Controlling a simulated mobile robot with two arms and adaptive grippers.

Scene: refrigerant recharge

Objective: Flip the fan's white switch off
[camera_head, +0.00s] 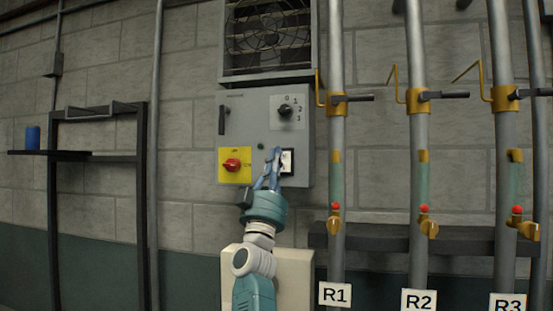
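The grey fan control box (240,108) hangs on the block wall under the fan (268,38). The white switch (288,161), in a dark frame, is at the box's lower right. My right gripper (277,152) reaches up from below, its blue fingers converging to a closed tip with nothing seen between them. The tip overlaps the left edge of the switch and hides part of it. I cannot tell whether it touches. My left gripper is not in view.
A red knob on a yellow plate (228,177) and a black rotary dial (286,109) are on the same box. Pipes with yellow valves, labelled R1 (335,294), R2 and R3, stand close on the right. A dark shelf frame (142,200) stands left.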

